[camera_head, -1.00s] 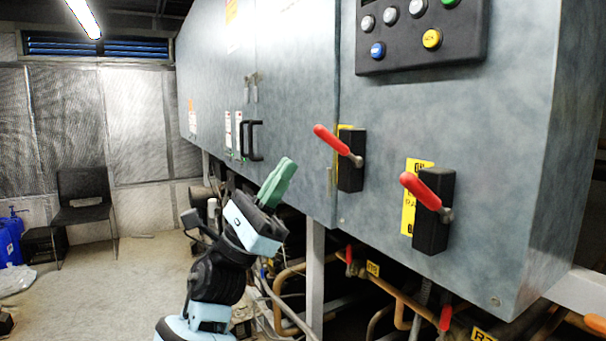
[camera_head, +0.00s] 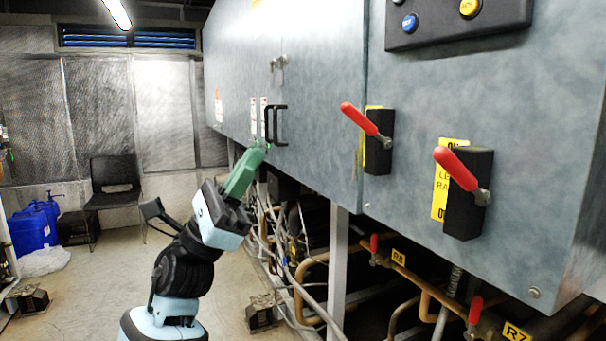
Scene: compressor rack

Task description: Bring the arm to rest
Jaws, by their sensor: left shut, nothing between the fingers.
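My left arm rises from the bottom left of the head view. Its green-fingered left gripper (camera_head: 246,170) points up and to the right, with the fingers together and nothing between them. It shows in front of the lower edge of the grey cabinet (camera_head: 320,110), below the black door handle (camera_head: 277,125). I cannot tell whether it touches the cabinet, but it appears apart. My right gripper is not in view.
Two red-handled switches, one left (camera_head: 366,120) and one right (camera_head: 456,169), stick out from the cabinet. Copper pipes (camera_head: 312,275) and a grey post (camera_head: 337,265) stand below. A black chair (camera_head: 115,185) and blue canisters (camera_head: 32,228) are at the back left. Floor between is open.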

